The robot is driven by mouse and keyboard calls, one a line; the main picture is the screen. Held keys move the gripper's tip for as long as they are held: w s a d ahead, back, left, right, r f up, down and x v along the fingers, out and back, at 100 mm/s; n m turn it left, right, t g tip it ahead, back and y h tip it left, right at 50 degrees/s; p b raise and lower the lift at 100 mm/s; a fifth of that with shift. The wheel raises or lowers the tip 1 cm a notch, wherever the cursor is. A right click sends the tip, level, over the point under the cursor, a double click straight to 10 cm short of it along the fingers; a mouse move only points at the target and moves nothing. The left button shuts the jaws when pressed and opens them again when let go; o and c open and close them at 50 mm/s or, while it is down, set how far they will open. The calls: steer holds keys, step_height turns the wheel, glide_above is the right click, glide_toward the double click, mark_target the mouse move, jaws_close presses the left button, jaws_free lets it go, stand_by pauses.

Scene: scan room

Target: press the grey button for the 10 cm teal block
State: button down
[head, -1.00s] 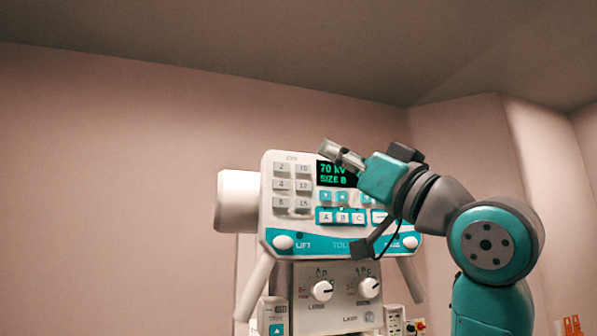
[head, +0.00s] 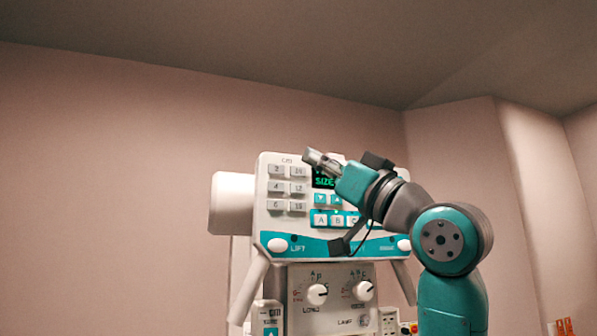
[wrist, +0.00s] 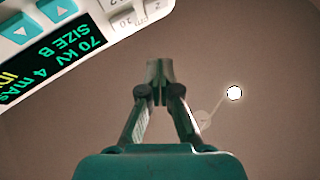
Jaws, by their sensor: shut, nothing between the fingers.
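The control panel (head: 330,242) has a block of grey buttons at its left under "cm". The grey button marked 10 (head: 297,172) is at the top of the right column, with 12 below it. My gripper (head: 307,155) is shut and empty; in the head view its tip shows just above and right of the 10 button and partly covers the display. In the wrist view my fingertips (wrist: 160,70) show against bare wall, off the panel's edge, with grey buttons (wrist: 128,22) partly in view at the top. No teal block is in view.
The display (head: 323,183) reads SIZE B in part; the wrist view also shows 70 kV. Teal arrow buttons (head: 321,199) and A, B, C buttons lie below it. Two white knobs (head: 317,294) sit lower on the machine. Wall surrounds the machine.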

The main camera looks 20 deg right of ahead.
steer(key=shift+w, duration=2)
steer(key=shift+w, duration=0.15)
steer(key=shift+w, duration=0.3)
steer(key=shift+w, duration=0.35)
stand_by(0.6)
steer(key=shift+s, duration=0.8)
steer(key=s, duration=0.5)
stand_by(0.5)
